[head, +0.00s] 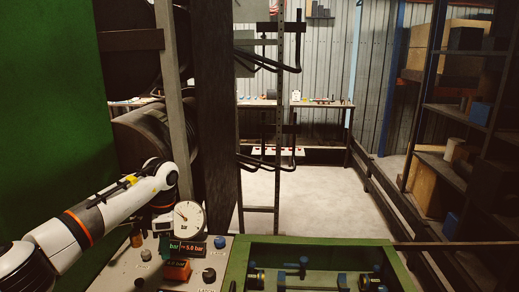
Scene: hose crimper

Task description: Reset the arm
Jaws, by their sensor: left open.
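My left arm comes in from the left, and my left gripper (162,222) points down over the back left of a pale control panel (122,276). It is open, close to the left side of a round white gauge (190,220); I cannot tell whether it touches anything. Below the gauge is a small display (183,247) reading about 5.8 bar. An orange block (177,270) sits below that. A blue knob (220,242) and a black knob (209,275) are on the panel's right. My right gripper is not in view.
A green-framed tray (240,262) with several dark and blue fittings is right of the panel. A dark post (216,120) and hose rack (278,130) stand behind. Shelves with boxes (445,55) line the right. The floor (310,205) beyond is clear.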

